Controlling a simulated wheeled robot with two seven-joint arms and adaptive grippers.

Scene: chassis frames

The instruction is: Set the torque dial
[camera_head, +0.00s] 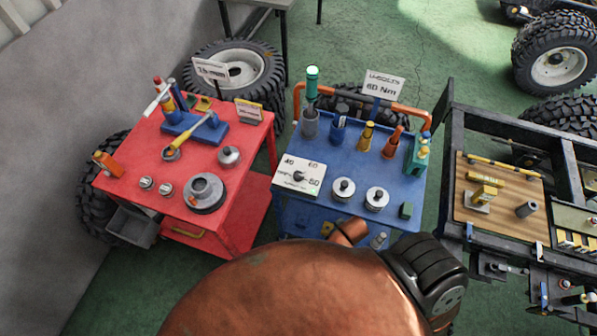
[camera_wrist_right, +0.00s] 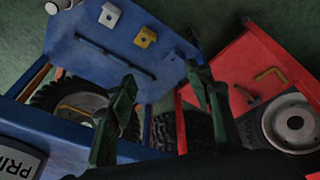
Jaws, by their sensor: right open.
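The torque dial is a dark knob (camera_head: 298,177) on a white plate (camera_head: 284,185) at the front left corner of the blue cart. The plate has numbers around the knob, with 40 at upper left and 60 at upper right; the knob's pointing direction is too small to tell. A sign (camera_head: 384,84) behind the cart reads U-BOLTS 60 Nm. My right gripper (camera_wrist_right: 163,88) shows in the right wrist view, its two dark green fingers spread with nothing between them. The dial is not recognisable in that view. My left gripper is not in view.
The blue cart (camera_head: 345,162) also carries a green-topped tool (camera_head: 312,85), several small bottles and two round metal parts. A red cart (camera_head: 125,186) stands to its left, a dark chassis frame (camera_head: 448,150) to its right. My orange arm covers the foreground.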

